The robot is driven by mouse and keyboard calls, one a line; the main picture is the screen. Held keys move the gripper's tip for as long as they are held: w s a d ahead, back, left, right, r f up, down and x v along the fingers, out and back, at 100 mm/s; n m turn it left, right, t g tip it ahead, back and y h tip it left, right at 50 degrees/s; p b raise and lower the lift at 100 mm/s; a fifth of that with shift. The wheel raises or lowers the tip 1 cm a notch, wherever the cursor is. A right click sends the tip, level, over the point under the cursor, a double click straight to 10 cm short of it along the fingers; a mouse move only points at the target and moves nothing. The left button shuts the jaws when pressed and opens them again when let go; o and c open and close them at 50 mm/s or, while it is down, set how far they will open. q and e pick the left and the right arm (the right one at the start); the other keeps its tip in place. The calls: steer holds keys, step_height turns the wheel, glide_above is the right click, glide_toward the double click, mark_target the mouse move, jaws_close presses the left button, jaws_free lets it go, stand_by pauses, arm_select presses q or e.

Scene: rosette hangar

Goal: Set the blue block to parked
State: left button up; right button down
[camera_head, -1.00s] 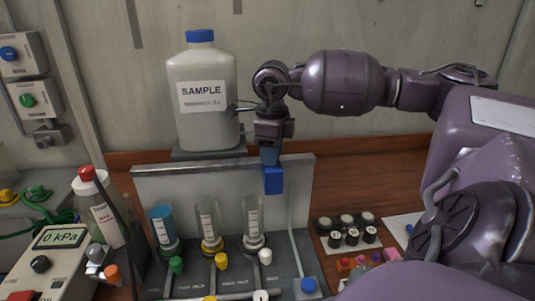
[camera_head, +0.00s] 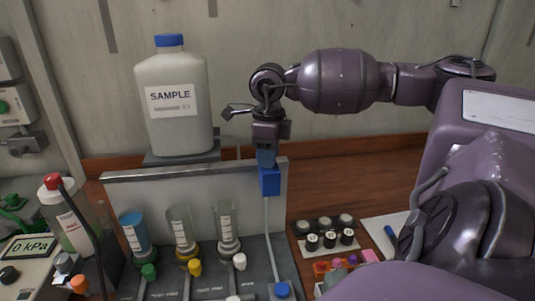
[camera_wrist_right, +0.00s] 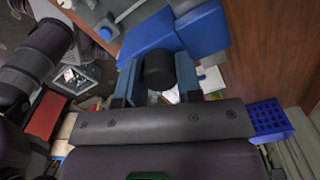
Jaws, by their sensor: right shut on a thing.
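The blue block (camera_head: 270,182) is at the right end of the upright grey panel (camera_head: 190,190), near its top edge. My right gripper (camera_head: 266,158) reaches down from above and is shut at the block. In the right wrist view, its fingers are around a black round knob (camera_wrist_right: 159,69) beside the blue block (camera_wrist_right: 168,32). The head view hides the knob. Whether the block touches the panel is unclear. My left gripper is not in view.
A white SAMPLE bottle (camera_head: 176,100) stands behind the panel. Several tubes, including a blue-filled one (camera_head: 134,234), and small valves stand before it. A blue button (camera_head: 282,290) is below. Black-capped vials (camera_head: 330,240) stand at right.

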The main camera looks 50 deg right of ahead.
steer(key=shift+d+r, duration=0.1)
steer(key=shift+d, duration=0.05)
steer(key=c, duration=0.8)
jaws_free()
steer(key=shift+s+d, duration=0.1)
steer(key=shift+s, duration=0.1)
steer(key=shift+w, duration=0.1)
step_height(320, 180, up, 11)
steer(key=shift+f, duration=0.15)
